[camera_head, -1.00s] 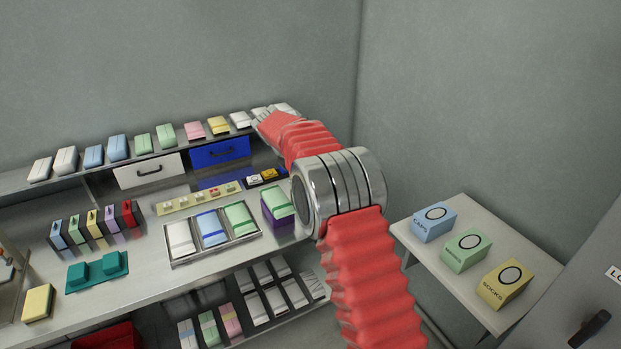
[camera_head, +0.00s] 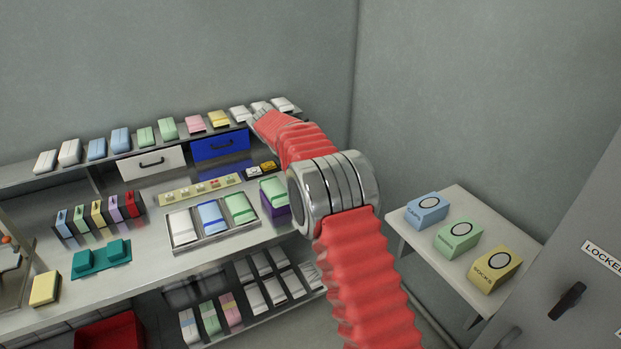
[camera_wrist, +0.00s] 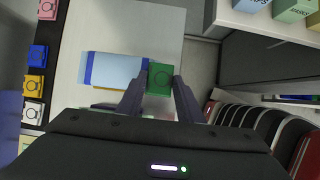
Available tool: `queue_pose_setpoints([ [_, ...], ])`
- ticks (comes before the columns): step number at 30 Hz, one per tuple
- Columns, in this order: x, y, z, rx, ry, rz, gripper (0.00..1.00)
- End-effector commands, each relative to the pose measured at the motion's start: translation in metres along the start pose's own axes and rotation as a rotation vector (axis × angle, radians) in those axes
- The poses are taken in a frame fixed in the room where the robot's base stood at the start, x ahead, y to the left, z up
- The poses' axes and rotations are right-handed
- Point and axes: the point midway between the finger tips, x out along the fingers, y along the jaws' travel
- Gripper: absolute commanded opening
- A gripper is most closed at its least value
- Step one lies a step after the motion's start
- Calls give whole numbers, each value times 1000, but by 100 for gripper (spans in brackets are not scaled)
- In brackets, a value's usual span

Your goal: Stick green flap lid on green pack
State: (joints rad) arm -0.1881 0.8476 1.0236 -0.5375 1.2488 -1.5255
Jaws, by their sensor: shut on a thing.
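My gripper (camera_wrist: 160,98) is shut on a small green flap lid (camera_wrist: 160,76) with a faint ring on its face, in the wrist view. The lid sits between the two dark fingertips, above a pale surface and close to the right end of a blue-and-white pack (camera_wrist: 115,70). In the head view my gripper is hidden behind my red arm. Green packs show there in the tray (camera_head: 239,208), on the purple stand (camera_head: 272,189) and on the back shelf (camera_head: 167,127). I cannot tell which one is meant.
A strip of coloured lids (camera_wrist: 34,85) runs down the left of the wrist view. In the head view, a side table (camera_head: 455,205) bears blue, green and yellow boxes. A teal fixture (camera_head: 101,260) and a yellow block (camera_head: 45,288) stand on the bench.

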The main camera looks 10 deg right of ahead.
Motion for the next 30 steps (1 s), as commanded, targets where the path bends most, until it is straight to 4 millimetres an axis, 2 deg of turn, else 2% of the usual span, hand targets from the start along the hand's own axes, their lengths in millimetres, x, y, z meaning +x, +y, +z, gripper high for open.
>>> queue_pose_setpoints([
  [14, 5, -18, -11, 212, 12, -116, 13],
  [30, 13, -67, -37, 683, 23, -372, 13],
])
